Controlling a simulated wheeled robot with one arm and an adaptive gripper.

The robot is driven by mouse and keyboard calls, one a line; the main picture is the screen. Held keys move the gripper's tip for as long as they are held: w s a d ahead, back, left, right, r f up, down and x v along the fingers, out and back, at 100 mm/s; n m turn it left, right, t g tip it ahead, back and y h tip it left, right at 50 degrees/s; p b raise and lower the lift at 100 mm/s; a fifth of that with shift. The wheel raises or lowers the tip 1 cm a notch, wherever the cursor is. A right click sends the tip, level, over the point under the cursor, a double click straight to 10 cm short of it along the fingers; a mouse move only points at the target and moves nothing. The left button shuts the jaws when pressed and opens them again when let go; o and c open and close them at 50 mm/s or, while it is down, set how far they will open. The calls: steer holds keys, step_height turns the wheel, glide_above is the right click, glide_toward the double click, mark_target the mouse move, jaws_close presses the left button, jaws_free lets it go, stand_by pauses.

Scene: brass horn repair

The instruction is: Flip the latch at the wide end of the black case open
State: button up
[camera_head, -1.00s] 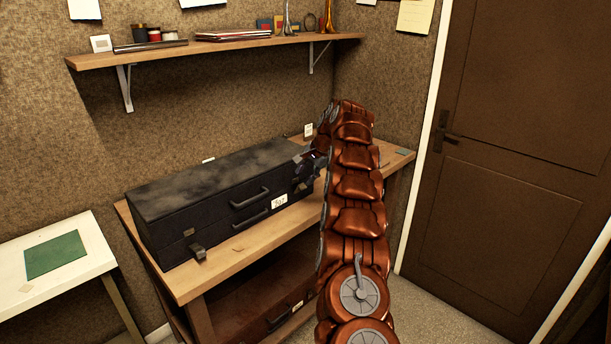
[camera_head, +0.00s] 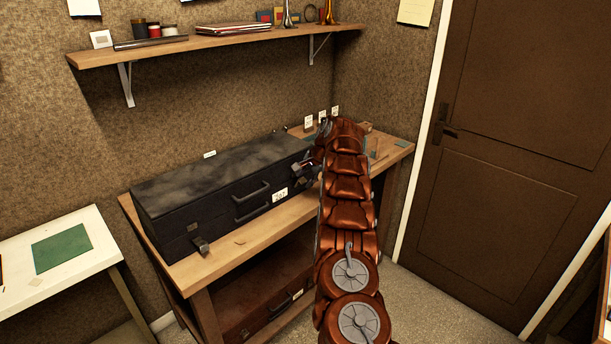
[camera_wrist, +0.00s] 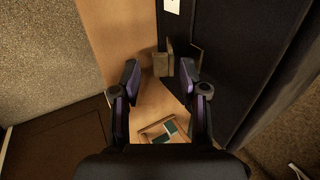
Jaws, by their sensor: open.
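The long black case (camera_head: 215,185) lies on a wooden bench, with two handles and a white tag on its front. One latch (camera_head: 201,245) sticks out low at its left end. My gripper (camera_head: 308,168) is at the right end of the case front, partly hidden by my arm. In the wrist view, my gripper (camera_wrist: 160,68) is open, with its two fingers apart. A brownish metal latch (camera_wrist: 163,63) juts from the dark case side (camera_wrist: 230,60) and appears between the fingertips. I cannot tell whether a finger touches it.
A brown case (camera_head: 255,300) sits on the lower shelf. A wall shelf (camera_head: 220,45) hangs above; a door (camera_head: 510,150) is at right.

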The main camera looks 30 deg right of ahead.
steer(key=shift+w+f, duration=0.1)
steer(key=shift+f, duration=0.05)
jaws_close()
stand_by(0.4)
